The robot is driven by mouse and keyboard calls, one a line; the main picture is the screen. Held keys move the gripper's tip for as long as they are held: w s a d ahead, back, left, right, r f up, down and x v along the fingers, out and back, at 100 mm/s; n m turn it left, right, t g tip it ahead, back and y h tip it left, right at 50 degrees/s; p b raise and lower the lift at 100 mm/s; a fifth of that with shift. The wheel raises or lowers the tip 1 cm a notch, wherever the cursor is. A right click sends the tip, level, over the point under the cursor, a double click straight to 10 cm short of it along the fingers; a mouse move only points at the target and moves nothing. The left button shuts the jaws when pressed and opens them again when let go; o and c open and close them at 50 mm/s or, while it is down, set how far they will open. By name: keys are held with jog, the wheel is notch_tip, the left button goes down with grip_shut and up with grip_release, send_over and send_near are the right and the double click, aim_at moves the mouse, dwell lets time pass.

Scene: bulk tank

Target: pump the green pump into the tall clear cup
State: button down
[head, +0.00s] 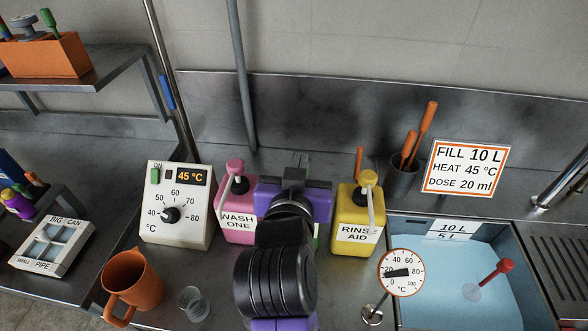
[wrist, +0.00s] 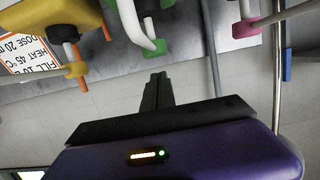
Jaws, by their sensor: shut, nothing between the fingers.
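The green pump is mostly hidden behind my arm in the head view, where a green sliver (head: 317,236) shows between the pink and yellow bottles. My gripper (head: 299,163) is shut and empty, over the green pump's place in the row. In the wrist view its fingertips (wrist: 157,77) are just below the green knob, apart in the picture; the depth gap is unclear. A clear cup (head: 193,302) stands left of my arm; I cannot tell whether it is the tall one.
A temperature controller (head: 178,208) and orange mug (head: 132,285) stand left. A dial thermometer (head: 401,272) and water-filled tank (head: 455,285) are right.

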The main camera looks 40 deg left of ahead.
jog(key=b+v, duration=0.1)
jog(key=v, duration=0.8)
jog(key=shift+s+d+b, duration=0.2)
jog(key=shift+s+b, duration=0.15)
jog(key=shift+r, duration=0.1)
dwell(0.5)
notch_tip(320, 180, up, 5)
jog(key=s+a+n+t+y, duration=0.1)
jog(key=a+n+y, duration=0.1)
jog(key=y, duration=0.2)
jog(key=s+d+f+m+t+h, duration=0.15)
jog(key=d+f, duration=0.25)
jog(key=d, duration=0.5)
jog(key=s+d+f+t, duration=0.1)
jog(key=s+d+f, duration=0.1)
jog(key=d+f, duration=0.45)
jog(key=s+d+f+m+t+h, duration=0.1)
jog(key=s+d+f, duration=0.15)
jog(key=d, duration=0.75)
jog(key=s+d+f+m+g+h, duration=0.1)
jog(key=s+d+f+m+h, duration=0.1)
jog(key=s+d+f+h, duration=0.2)
jog(key=s+d+f+m+g+h, duration=0.1)
jog(key=s+d+f+m+h, duration=0.2)
jog(key=s+d, duration=0.8)
jog(key=shift+d+f+m+g+h, duration=0.35)
jog(key=shift+d+f+h, duration=0.5)
jog(key=shift+d+h, duration=0.35)
